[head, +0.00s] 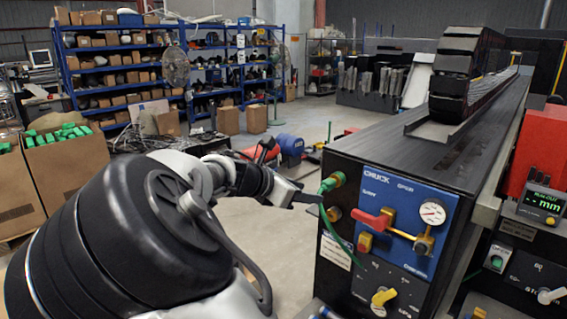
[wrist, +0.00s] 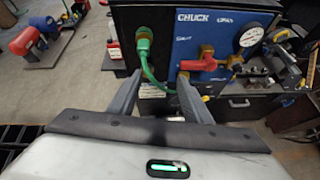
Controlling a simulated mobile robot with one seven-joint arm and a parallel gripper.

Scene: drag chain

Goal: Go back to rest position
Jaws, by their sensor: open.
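My gripper (head: 312,197) is in the middle of the head view, in front of the left side of the machine's control box. In the wrist view my gripper (wrist: 160,82) shows two dark fingers spread apart with nothing held between them. Beyond the fingers is the blue CHUCK panel (head: 400,215) with a red-handled valve (head: 372,221) and a round gauge (head: 433,212). A green hose fitting (head: 332,181) with a thin green hose is at the panel's left; it also shows in the wrist view (wrist: 143,45), between the fingertips. Whether a finger touches the hose cannot be told.
A black drag chain (head: 462,70) lies along the machine's top (head: 400,150). A red box with a display (head: 541,205) stands at the right. Cardboard boxes (head: 65,175) are at the left, blue shelves (head: 125,70) behind. Open floor (head: 255,228) lies left of the machine.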

